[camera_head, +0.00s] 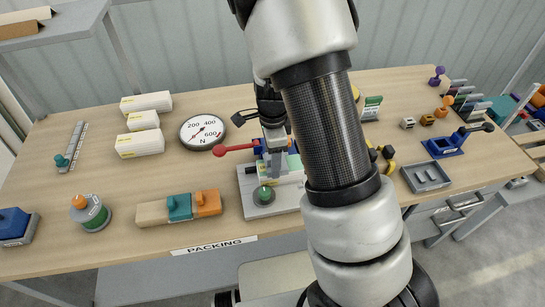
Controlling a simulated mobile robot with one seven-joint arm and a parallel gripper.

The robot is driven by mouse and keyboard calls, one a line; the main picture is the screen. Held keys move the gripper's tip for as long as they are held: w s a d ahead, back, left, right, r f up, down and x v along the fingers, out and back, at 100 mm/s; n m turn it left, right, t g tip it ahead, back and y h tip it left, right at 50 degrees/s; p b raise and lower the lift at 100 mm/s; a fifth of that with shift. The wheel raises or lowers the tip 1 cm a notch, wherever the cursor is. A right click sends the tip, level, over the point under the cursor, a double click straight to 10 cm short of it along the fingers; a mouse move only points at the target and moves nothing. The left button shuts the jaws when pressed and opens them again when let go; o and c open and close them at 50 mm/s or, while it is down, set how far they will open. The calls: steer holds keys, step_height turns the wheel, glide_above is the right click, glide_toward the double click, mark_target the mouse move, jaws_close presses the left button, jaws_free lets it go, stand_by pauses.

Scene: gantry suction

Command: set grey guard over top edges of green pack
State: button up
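A pale green block (292,179), which looks like the green pack, sits on a grey base plate (272,208) at the middle of the table. My arm hides its right part. My gripper (276,138) points down just above and behind this plate. Its fingertips are small and partly covered. A grey piece (280,166) shows below the gripper, close to the green block. It may be the grey guard, but I cannot tell whether it is held or resting on the block.
A red-handled lever (232,149) reaches left from the fixture, near a round dial (203,132). A row of wood, teal and orange blocks (180,208) lies front left. A grey tray (427,189) is at right. The left table middle is clear.

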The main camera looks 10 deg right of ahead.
steer(key=shift+f+b, duration=0.4)
steer(key=shift+f, duration=0.3)
steer(key=o, duration=1.1)
steer(key=shift+r, duration=0.1)
step_height(320, 180, up, 18)
steer(key=p, duration=0.2)
steer(key=shift+f, duration=0.25)
steer(key=s+d+r+n+t+p, duration=0.2)
steer(key=s+r+n+t, duration=0.3)
steer(key=s+r+n, duration=1)
steer(key=s+n, duration=0.3)
steer(key=shift+s+r+t, duration=0.2)
steer(key=shift+r+t, duration=0.05)
steer(key=shift+t, duration=0.05)
